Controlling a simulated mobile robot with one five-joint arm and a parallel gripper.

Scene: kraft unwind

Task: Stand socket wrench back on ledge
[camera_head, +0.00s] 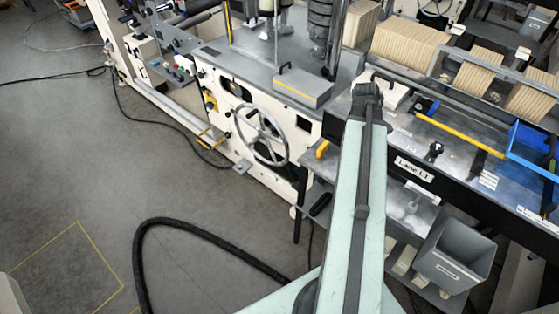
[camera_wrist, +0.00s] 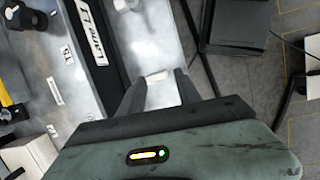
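In the wrist view my gripper (camera_wrist: 159,78) has its two dark fingers apart. A grey metal shelf (camera_wrist: 150,45) lies below them, and a small pale patch shows between the fingertips. I cannot tell what that patch is. In the head view my raised arm hides the gripper. I cannot pick out a socket wrench with certainty in either view. The ledge beside the "Lane L1" label (camera_head: 413,170) shows in the head view; the label (camera_wrist: 91,27) also shows at the upper left of the wrist view.
A grey bin (camera_head: 455,255) stands at the lower right. A handwheel (camera_head: 262,135) is on the white machine to the left. A blue tray (camera_head: 530,150) and stacks of kraft-coloured sheets (camera_head: 410,45) are at the right. The floor at the left is mostly clear, with cables.

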